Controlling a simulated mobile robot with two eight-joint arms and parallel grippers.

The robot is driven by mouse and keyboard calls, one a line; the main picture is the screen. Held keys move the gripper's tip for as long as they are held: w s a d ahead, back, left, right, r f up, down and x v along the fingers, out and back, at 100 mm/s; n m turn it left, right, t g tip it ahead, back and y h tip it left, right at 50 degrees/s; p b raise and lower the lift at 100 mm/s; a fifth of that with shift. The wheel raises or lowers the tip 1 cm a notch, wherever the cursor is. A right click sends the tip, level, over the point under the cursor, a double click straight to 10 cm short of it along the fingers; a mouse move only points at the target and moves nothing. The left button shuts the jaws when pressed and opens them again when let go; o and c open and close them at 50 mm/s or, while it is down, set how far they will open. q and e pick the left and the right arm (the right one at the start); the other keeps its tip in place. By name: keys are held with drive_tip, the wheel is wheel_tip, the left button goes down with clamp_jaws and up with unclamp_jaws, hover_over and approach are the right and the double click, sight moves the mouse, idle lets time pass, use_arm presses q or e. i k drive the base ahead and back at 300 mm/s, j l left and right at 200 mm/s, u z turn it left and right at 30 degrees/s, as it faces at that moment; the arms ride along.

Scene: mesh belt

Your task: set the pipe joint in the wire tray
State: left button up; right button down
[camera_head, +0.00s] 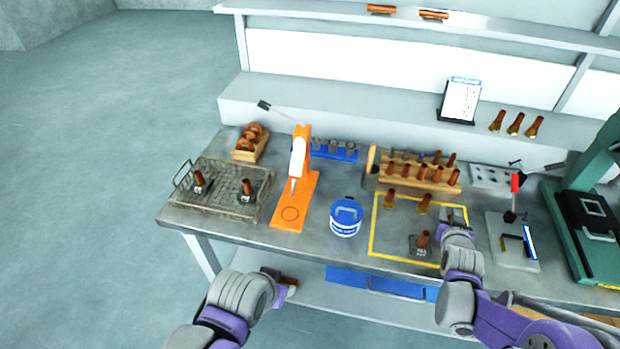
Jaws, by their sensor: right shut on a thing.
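The wire tray (262,196) is a low mesh basket at the left end of the bench. Two copper pipe joints with dark bases, a left one (198,180) and a right one (246,189), stand in it. Another copper pipe joint (423,240) with a dark base is at the front of the yellow-outlined area. My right gripper (432,242) is beside it and appears shut on it; the fingertips are hard to make out. My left gripper (290,285) is in front of the bench edge, low and away from the tray; its jaws are too small to read.
An orange stand (308,190) and a blue-and-white tub (346,219) stand between the tray and the yellow-outlined area (374,232). A wooden rack (405,185) of copper pieces is behind. Two brass-ended pieces stand inside the outline. A green machine (590,240) is at right.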

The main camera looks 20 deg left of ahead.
sight(226, 191)
drive_tip(key=k+j+z, duration=0.1)
drive_tip(key=j, duration=0.25)
drive_tip(key=k+j+z, duration=0.1)
drive_tip(key=j, duration=0.2)
drive_tip(key=k+j+z, duration=0.1)
drive_tip(key=j, duration=0.25)
drive_tip(key=k+j, duration=0.1)
drive_tip(key=j, duration=0.2)
drive_tip(key=j+z, duration=0.1)
drive_tip(key=j, duration=0.3)
drive_tip(key=k+j, duration=0.15)
drive_tip(key=j, duration=0.75)
drive_tip(key=k+j+z, duration=0.1)
drive_tip(key=j, duration=0.95)
drive_tip(key=i+j, duration=0.15)
drive_tip(key=j, duration=0.15)
